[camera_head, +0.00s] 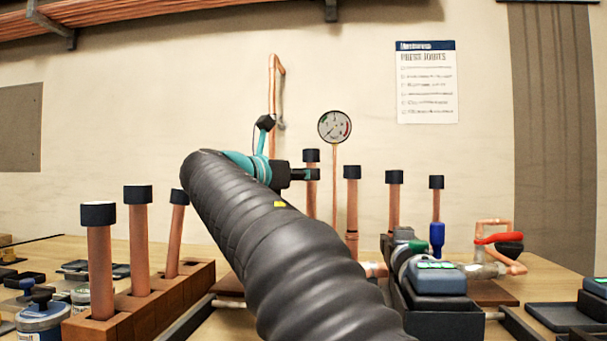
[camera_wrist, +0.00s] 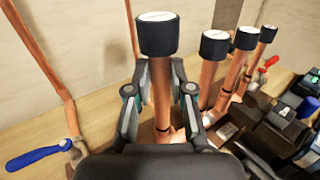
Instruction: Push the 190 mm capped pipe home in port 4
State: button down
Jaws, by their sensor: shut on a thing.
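A copper pipe with a dark cap (camera_head: 311,156) stands upright at the left end of a row of capped pipes. It also shows in the wrist view (camera_wrist: 161,92). My gripper (camera_head: 308,174) is shut on this pipe below its cap, with one finger on each side (camera_wrist: 160,80). A dark ring mark (camera_wrist: 163,128) shows low on the pipe, just above a copper fitting (camera_wrist: 172,137). My gripper's body partly hides the fitting, and my arm hides it in the head view. I cannot read a port number.
Several more capped pipes (camera_head: 394,205) stand to the right. A wooden block (camera_head: 150,300) with three capped pipes is at the left. A gauge (camera_head: 334,127) stands behind. A press tool (camera_head: 436,278) and red-handled valve (camera_head: 497,238) are at the right. A blue handle (camera_wrist: 35,158) lies left.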

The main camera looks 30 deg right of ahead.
jog(key=shift+f, duration=0.7)
dwell(1.2)
jog(key=shift+c, duration=2.3)
grip_release()
notch_tip(320, 180, up, 7)
jog(key=p, duration=0.2)
